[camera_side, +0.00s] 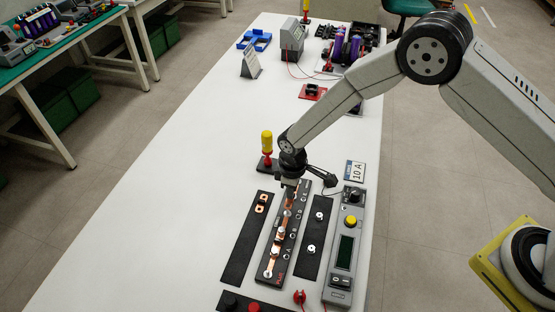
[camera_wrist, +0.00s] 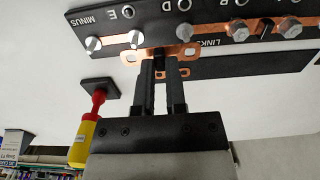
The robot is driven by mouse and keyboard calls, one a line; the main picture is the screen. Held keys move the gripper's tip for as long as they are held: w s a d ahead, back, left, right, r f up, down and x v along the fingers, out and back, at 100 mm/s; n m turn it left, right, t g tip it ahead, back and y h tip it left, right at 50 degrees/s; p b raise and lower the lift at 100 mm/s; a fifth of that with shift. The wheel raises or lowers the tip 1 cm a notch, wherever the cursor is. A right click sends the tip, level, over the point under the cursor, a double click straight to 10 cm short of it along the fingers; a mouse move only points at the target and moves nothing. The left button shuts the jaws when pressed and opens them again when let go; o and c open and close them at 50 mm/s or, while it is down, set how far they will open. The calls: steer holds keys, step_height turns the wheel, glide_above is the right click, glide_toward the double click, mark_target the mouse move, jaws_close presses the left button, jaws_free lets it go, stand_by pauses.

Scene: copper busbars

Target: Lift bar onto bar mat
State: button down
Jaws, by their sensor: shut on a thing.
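A copper bar (camera_wrist: 188,52) with a hole at each end is between the jaws of my gripper (camera_wrist: 161,62), which is shut on it in the wrist view. The bar appears at the edge of the black terminal board (camera_wrist: 112,14), below its silver bolts. Its height above the board is hard to judge. In the side view my gripper (camera_side: 290,187) is over the far end of the terminal board (camera_side: 268,278) and hides most of the bar. A black mat (camera_side: 237,262) lies left of the board with small copper pieces (camera_side: 262,203) near its far end.
A yellow-handled screwdriver (camera_side: 266,143) stands in a holder just beyond the mat. A second black mat (camera_side: 308,265) with metal hardware and a grey meter (camera_side: 346,250) lie right of the board. The white table is clear to the left.

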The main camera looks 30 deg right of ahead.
steer(key=shift+r, duration=0.15)
steer(key=shift+s+a, duration=0.15)
steer(key=shift+a, duration=0.6)
steer(key=s+a+m, duration=0.1)
steer(key=a+m, duration=0.1)
steer(key=a, duration=0.3)
steer(key=s+a+m, duration=0.1)
steer(key=s+a, duration=0.1)
steer(key=a, duration=0.3)
steer(key=s+a+m, duration=0.2)
steer(key=a, duration=0.3)
steer(key=shift+s+a+m, duration=0.1)
steer(key=shift+s+m, duration=0.05)
steer(key=shift+m, duration=0.15)
steer(key=shift+s+a, duration=0.25)
steer(key=shift+a, duration=0.2)
steer(key=shift+f, duration=0.25)
steer(key=shift+f, duration=1.7)
steer(key=shift+f, duration=0.15)
